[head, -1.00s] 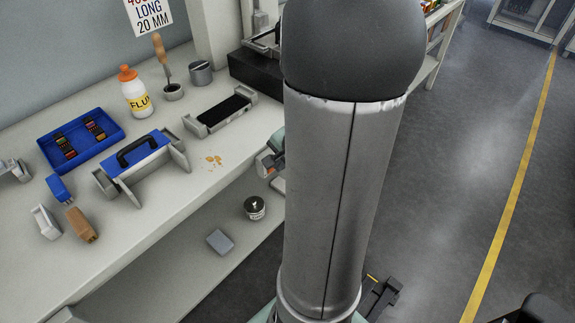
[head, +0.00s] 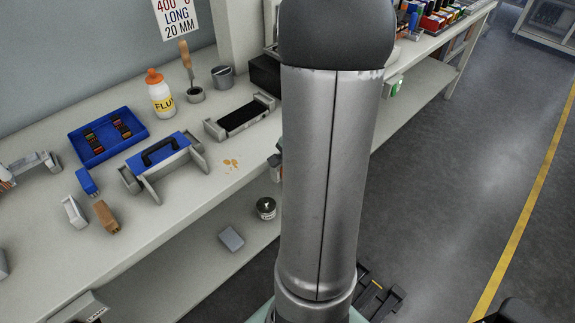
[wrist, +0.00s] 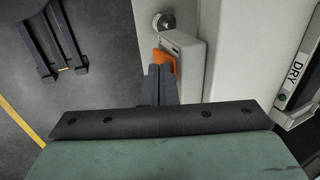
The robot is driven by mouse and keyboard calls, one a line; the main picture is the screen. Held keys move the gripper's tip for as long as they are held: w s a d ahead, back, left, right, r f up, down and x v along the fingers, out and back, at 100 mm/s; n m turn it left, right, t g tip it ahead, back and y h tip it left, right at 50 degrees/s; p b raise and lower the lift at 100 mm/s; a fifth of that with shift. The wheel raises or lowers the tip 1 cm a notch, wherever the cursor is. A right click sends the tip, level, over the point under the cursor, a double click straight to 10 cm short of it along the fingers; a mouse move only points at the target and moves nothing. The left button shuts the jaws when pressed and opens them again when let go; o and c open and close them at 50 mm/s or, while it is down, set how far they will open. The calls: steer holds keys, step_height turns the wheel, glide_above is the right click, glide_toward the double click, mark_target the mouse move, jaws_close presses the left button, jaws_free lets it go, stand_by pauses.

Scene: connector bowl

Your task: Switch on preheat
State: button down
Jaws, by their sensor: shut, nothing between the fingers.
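In the wrist view an orange rocker switch (wrist: 165,63) sits on a small grey box (wrist: 187,58) fixed to a pale upright face. No label naming it preheat is readable. My gripper (wrist: 159,71) is shut and empty, its dark fingertips just in front of the orange rocker and overlapping its lower left part. I cannot tell whether they touch it. In the head view my arm covers the gripper and most of the bench edge around it.
A round metal knob (wrist: 163,22) is just above the switch box. A panel marked DRY (wrist: 288,82) stands to the right. On the bench are a blue tray (head: 138,141), a flux bottle (head: 160,95) and a blue-topped fixture (head: 160,152). A green light (head: 397,88) shows at the bench front.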

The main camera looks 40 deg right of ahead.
steer(key=shift+r+p, duration=0.5)
steer(key=shift+r, duration=0.3)
steer(key=p+v, duration=0.1)
steer(key=v, duration=1)
steer(key=shift+s+r+p, duration=0.2)
steer(key=shift+s+p, duration=0.15)
steer(key=shift+s, duration=0.05)
